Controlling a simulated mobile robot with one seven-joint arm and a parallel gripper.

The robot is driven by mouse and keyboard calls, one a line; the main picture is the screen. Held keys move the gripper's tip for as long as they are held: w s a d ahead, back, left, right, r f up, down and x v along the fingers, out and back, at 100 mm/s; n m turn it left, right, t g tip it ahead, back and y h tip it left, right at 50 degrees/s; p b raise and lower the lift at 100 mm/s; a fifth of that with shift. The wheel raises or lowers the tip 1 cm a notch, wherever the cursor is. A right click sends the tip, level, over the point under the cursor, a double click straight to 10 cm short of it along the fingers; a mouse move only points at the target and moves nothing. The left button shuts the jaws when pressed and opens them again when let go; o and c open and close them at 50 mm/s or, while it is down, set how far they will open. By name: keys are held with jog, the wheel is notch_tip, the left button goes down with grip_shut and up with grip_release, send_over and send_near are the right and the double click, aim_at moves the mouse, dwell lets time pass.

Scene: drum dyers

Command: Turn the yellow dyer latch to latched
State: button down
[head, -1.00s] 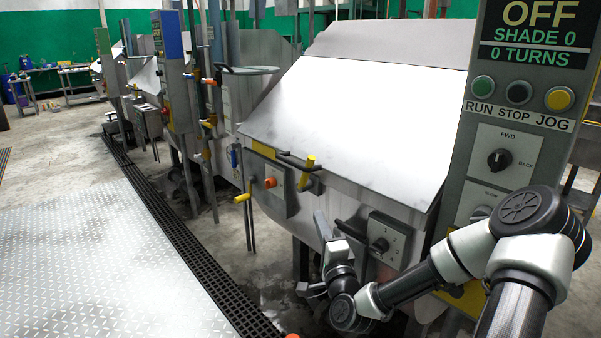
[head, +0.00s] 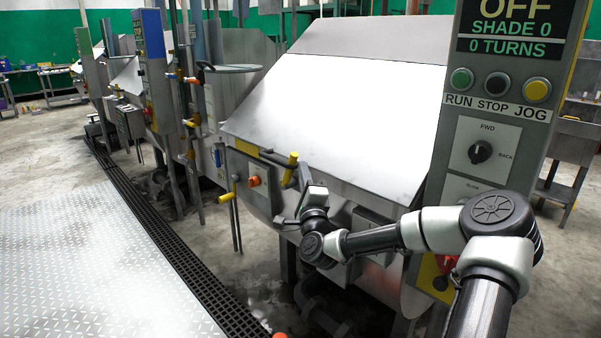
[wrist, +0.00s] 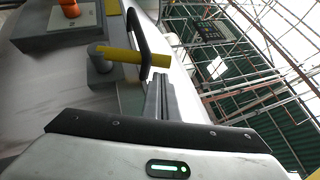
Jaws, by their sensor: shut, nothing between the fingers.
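The yellow latch (head: 290,168) is a short yellow handle at the front lower edge of the near dyer's pale metal lid. It also shows in the wrist view (wrist: 125,55) as a yellow bar on a grey pivot block (wrist: 101,63). My gripper (head: 302,170) is beside the latch, just to its right in the head view. In the wrist view its grey fingers (wrist: 161,80) are together and empty, with tips close to the bar's free end. I cannot tell whether they touch it.
A black bar handle (wrist: 139,32) runs close by the latch. An orange knob (head: 254,181) on a grey box and a yellow-gripped lever (head: 226,197) are to the left. The control column (head: 490,130) stands at right. The floor plate (head: 90,265) at left is clear.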

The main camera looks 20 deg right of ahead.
aim_at(291, 157)
jog(key=shift+w+a+r, duration=0.2)
jog(key=shift+w+a, duration=0.1)
jog(key=shift+w, duration=0.2)
jog(key=w+r+n+g+p, duration=0.1)
jog(key=p, duration=0.2)
jog(key=w+a+r+n+g+y+p, duration=0.1)
jog(key=r+p, duration=0.1)
jog(key=p, duration=0.2)
jog(key=shift+w+r, duration=0.1)
jog(key=shift+w+r+g+y+p, duration=0.1)
jog(key=shift+w+g+y+p, duration=0.25)
jog(key=shift+p, duration=0.35)
jog(key=shift+w+a+f+n+g+p, duration=0.2)
jog(key=shift+w+f+n+g+p, duration=0.05)
jog(key=shift+w+n+g+p, duration=0.3)
jog(key=shift+s, duration=0.1)
jog(key=shift+d+f, duration=0.1)
